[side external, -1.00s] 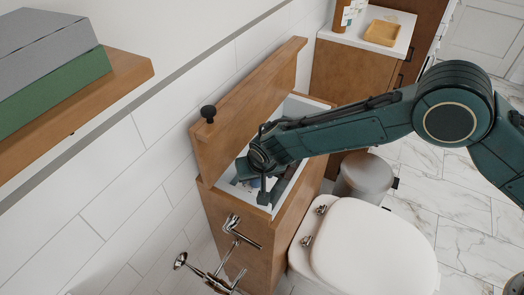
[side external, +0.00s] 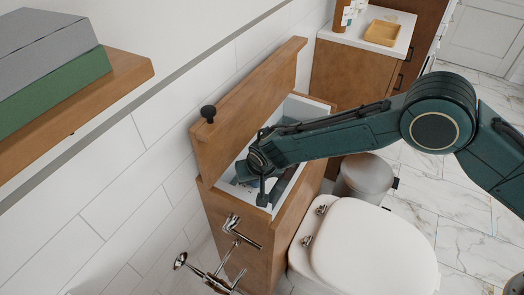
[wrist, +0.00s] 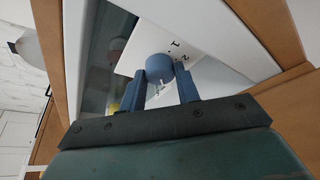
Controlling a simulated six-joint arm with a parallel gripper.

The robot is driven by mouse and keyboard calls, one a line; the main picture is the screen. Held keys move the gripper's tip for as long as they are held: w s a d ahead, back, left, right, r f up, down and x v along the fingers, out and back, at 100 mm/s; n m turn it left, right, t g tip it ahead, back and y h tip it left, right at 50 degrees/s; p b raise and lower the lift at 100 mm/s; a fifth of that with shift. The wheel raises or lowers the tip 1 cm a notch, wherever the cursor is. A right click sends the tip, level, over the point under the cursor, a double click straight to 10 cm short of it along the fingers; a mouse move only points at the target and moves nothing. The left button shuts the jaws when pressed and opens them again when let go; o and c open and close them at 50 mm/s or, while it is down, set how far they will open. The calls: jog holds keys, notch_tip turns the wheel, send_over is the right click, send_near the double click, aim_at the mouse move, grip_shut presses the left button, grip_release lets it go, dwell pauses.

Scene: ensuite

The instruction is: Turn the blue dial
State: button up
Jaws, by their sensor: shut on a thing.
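The blue dial (wrist: 159,66) is a round knob on a white panel (wrist: 205,68) with dark marks, inside the open wooden cistern box (side external: 285,215). My gripper (wrist: 171,88) reaches down into the box, and in the wrist view its two blue fingers stand on either side of the dial, shut on it. A small light pointer-like piece shows just below the dial between the fingers. In the side view my gripper (side external: 258,185) is inside the box opening and the dial is hidden.
The raised wooden lid with a black knob (side external: 208,113) stands behind the box. A toilet (side external: 370,245) and a grey bin (side external: 365,176) are to the right. Chrome fittings (side external: 240,235) stick out at the box's front. A shelf with boxes (side external: 125,78) is at the upper left.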

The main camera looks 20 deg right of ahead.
jog(key=shift+n, duration=0.4)
jog(key=n, duration=0.1)
jog(key=n+y, duration=0.1)
jog(key=n, duration=0.1)
jog(key=shift+d+n+y, duration=0.25)
jog(key=shift+n+y, duration=0.05)
jog(key=n, duration=0.2)
jog(key=n+g+y, duration=0.1)
jog(key=n, duration=0.1)
jog(key=shift+w+d+y, duration=0.1)
jog(key=shift+w+y, duration=0.1)
jog(key=shift+y, duration=0.1)
jog(key=n+g, duration=0.1)
jog(key=n, duration=0.2)
jog(key=n+g+y, duration=0.1)
jog(key=n, duration=0.1)
jog(key=shift+w+d+n, duration=0.1)
jog(key=shift+w+n, duration=0.05)
jog(key=shift+n, duration=0.25)
jog(key=shift+w+n+g, duration=0.1)
jog(key=shift+n+g, duration=0.5)
jog(key=shift+n, duration=1.1)
jog(key=o, duration=1)
